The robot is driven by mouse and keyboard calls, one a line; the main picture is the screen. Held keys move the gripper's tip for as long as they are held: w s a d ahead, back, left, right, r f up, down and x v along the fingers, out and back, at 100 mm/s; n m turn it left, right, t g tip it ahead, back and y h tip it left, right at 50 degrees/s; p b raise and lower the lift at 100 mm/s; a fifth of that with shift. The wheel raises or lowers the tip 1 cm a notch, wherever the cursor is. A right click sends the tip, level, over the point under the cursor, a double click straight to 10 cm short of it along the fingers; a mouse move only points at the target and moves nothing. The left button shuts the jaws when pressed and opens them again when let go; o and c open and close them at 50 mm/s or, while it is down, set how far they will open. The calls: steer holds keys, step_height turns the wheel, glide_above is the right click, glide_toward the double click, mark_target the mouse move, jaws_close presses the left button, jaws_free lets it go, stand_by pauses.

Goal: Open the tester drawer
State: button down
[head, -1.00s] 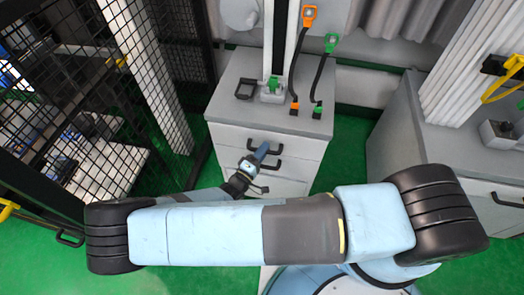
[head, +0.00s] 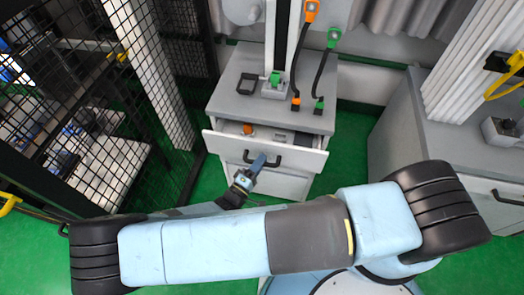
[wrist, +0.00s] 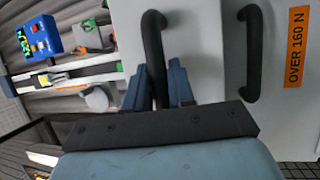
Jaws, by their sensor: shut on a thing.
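The tester drawer (head: 305,155), the top one of the grey cabinet, is pulled part way out in the head view. An orange item (head: 248,129) and a grey item (head: 279,135) show inside it. My gripper (head: 259,164) is at the drawer's black handle (head: 279,161). In the wrist view the blue fingers (wrist: 157,84) stand on both sides of the black handle (wrist: 152,35), shut on it. The lower part of the handle is hidden by the fingers and gripper body.
The drop tower (head: 279,45) and green and orange connectors stand on the cabinet top (head: 240,100). A lower drawer handle (wrist: 253,50) sits beside an orange "OVER 160 N" label (wrist: 296,47). A black mesh fence (head: 85,90) is left; another cabinet (head: 440,150) is right.

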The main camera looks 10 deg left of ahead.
steer(key=s, duration=1.1)
steer(key=shift+a+f, duration=0.25)
steer(key=shift+a, duration=0.1)
steer(key=c, duration=1.1)
jaws_free()
steer(key=shift+w+r, duration=0.15)
steer(key=shift+o, duration=0.2)
steer(key=shift+a, duration=0.1)
steer(key=v, duration=1.3)
steer(key=shift+s+a, duration=0.2)
steer(key=shift+s, duration=0.15)
